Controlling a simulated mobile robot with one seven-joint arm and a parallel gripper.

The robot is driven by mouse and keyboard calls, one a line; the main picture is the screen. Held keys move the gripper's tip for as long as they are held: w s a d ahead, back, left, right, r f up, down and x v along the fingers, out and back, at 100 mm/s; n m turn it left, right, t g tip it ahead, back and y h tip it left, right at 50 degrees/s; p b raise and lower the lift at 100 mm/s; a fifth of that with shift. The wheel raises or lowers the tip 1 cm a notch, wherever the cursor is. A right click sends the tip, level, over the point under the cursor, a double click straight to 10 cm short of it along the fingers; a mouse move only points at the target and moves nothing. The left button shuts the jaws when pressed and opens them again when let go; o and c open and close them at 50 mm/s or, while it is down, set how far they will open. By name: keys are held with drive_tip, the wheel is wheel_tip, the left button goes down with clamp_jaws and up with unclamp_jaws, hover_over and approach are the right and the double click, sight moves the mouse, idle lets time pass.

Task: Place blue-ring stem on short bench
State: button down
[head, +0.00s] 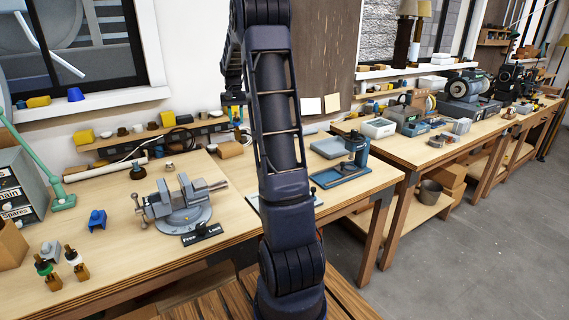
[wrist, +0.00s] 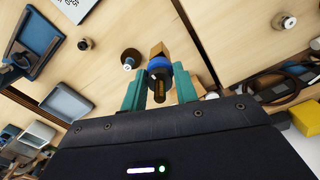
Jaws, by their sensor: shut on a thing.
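My gripper (wrist: 160,88) is shut on the blue-ring stem (wrist: 160,65), which sits between its two teal fingers in the wrist view. The stem has a blue collar, a brass block behind it and a dark tip toward the camera.
A grey vise (head: 180,205) stands mid-bench, with a blue clamp block (head: 97,219) to its left. A blue-based press (head: 345,165) is at the right end. A long bench (head: 450,145) with tools runs behind right. Bare wood lies between the vise and the stems.

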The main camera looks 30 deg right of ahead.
wheel_tip(320, 180, down, 19)
drive_tip(key=shift+f, duration=0.2)
idle(0.5)
drive_tip(key=shift+f, duration=0.1)
drive_tip(key=c, duration=1.1)
unclamp_jaws()
